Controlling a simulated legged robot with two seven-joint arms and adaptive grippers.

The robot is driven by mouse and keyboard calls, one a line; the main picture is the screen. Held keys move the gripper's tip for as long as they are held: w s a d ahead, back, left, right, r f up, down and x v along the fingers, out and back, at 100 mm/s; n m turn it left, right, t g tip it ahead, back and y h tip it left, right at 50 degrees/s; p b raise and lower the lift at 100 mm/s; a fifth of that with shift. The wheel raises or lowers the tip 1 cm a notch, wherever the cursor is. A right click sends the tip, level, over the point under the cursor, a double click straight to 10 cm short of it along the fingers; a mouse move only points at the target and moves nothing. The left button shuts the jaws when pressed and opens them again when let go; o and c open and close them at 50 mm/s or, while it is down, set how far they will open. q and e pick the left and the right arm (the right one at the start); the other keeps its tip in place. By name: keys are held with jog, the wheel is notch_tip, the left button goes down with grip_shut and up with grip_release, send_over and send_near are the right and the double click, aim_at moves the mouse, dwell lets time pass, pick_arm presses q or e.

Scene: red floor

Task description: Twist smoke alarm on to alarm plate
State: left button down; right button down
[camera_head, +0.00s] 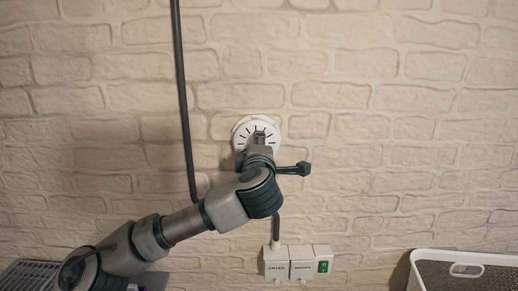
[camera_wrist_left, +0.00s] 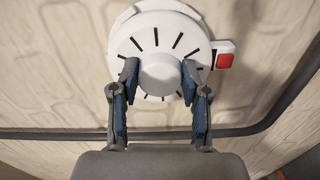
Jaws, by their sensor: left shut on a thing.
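The white round smoke alarm (camera_head: 242,129) with dark radial slots is up against the brick wall. It also shows in the wrist view (camera_wrist_left: 135,45), where its raised round centre (camera_wrist_left: 160,73) sits between my fingers. My left gripper (camera_wrist_left: 159,80) is shut on that centre from both sides. In the head view my left gripper (camera_head: 259,139) covers the lower part of the alarm. A white rim (camera_wrist_left: 184,9) shows behind the alarm and may be the alarm plate; whether the two are locked together cannot be told. My right gripper is out of view.
A dark cable or pipe (camera_head: 183,90) runs down the wall left of the alarm. A white switch box (camera_head: 289,263) with a green switch is below. A white basket (camera_head: 466,258) is at lower right. A red square (camera_wrist_left: 225,61) shows beside the alarm.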

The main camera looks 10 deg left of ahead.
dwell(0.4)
pick_arm(q)
jog(key=shift+b, duration=0.35)
jog(key=shift+c, duration=2.4)
grip_release()
jog(key=shift+o, duration=0.3)
jog(key=o, duration=0.4)
jog(key=shift+s, duration=0.1)
